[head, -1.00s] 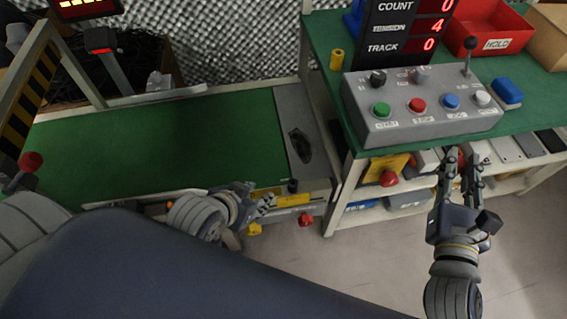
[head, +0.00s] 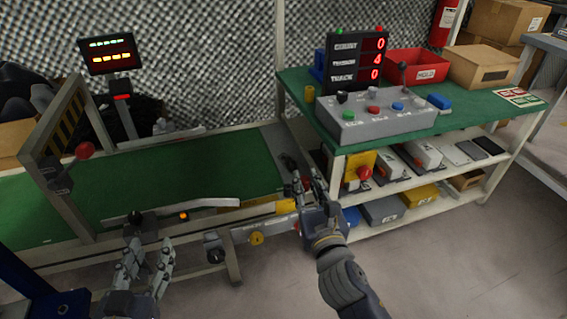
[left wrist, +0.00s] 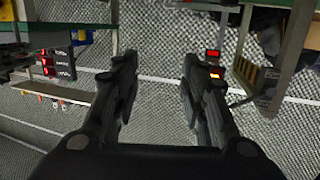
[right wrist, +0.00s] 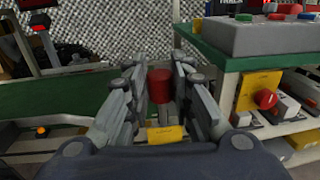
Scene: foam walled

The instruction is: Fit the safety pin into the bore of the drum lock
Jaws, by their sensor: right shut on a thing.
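A red cylinder (right wrist: 160,86), which looks like the head of the safety pin, sits between the fingers of my right gripper (right wrist: 160,68). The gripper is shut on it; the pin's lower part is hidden. In the head view my right gripper (head: 308,184) is at the conveyor's right end, in front of the shelf bench. A yellow part (right wrist: 167,134) shows just below the red head; I cannot tell whether it is the drum lock, and no bore is visible. My left gripper (head: 149,254) is open and empty in front of the conveyor, with fingers apart in the left wrist view (left wrist: 157,75).
The green conveyor (head: 170,180) runs across the left, with a striped guard frame (head: 62,140). The bench at right carries a grey control box (head: 372,122) and a red bin (head: 420,66). Front floor is clear.

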